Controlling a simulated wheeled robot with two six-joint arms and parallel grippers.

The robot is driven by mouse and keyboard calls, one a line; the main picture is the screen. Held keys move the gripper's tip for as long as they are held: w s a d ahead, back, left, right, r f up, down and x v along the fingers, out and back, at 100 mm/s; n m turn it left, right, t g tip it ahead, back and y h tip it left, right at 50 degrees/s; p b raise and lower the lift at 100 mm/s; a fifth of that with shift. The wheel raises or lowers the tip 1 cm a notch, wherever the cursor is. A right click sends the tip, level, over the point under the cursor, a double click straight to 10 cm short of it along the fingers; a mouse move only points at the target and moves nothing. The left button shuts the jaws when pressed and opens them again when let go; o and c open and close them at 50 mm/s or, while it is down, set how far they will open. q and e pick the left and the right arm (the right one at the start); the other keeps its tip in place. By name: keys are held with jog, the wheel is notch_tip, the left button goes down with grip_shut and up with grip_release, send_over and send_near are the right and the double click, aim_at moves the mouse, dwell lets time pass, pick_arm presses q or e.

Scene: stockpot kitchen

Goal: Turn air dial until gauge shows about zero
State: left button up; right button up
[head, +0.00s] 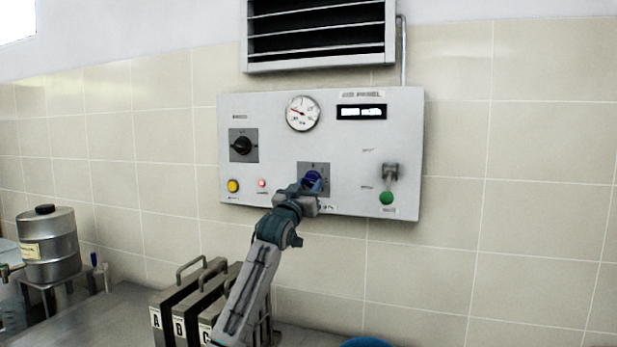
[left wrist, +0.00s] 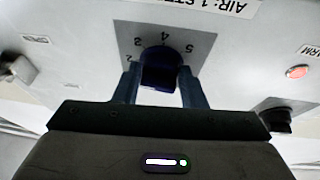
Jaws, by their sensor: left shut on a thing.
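The air dial (head: 313,178) is a blue knob on a grey square plate, low in the middle of the white wall panel (head: 270,112). My left gripper (head: 308,186) is shut on it. In the left wrist view the dial (left wrist: 161,68) sits between the two fingers of my left gripper (left wrist: 160,85), with plate numbers such as 4 and 5 seen upside down. My right gripper is not in view.
Lettered dark cases (head: 177,305) and a steel pot (head: 50,246) stand on the counter below.

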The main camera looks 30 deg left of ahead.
pick_arm(q)
jog(key=m+p, duration=0.1)
jog(key=p, duration=0.1)
jog(key=m+h+p, duration=0.1)
jog(key=m, duration=0.1)
jog(key=shift+a+r+m+h+p, duration=0.2)
jog(key=shift+r+m+h+p, duration=0.1)
jog(key=shift+r+p, duration=0.1)
jog(key=shift+f+m+h, duration=0.1)
jog(key=shift+m+h, duration=0.3)
jog(key=shift+m, duration=0.1)
jog(key=shift+s+f+m+g+h, duration=0.15)
jog(key=shift+m+g+h, duration=0.2)
jog(key=shift+m, duration=0.65)
jog(key=shift+a+m+h, duration=0.1)
jog(key=shift+m+h, duration=0.55)
jog(key=shift+m, duration=0.45)
jog(key=o, duration=1)
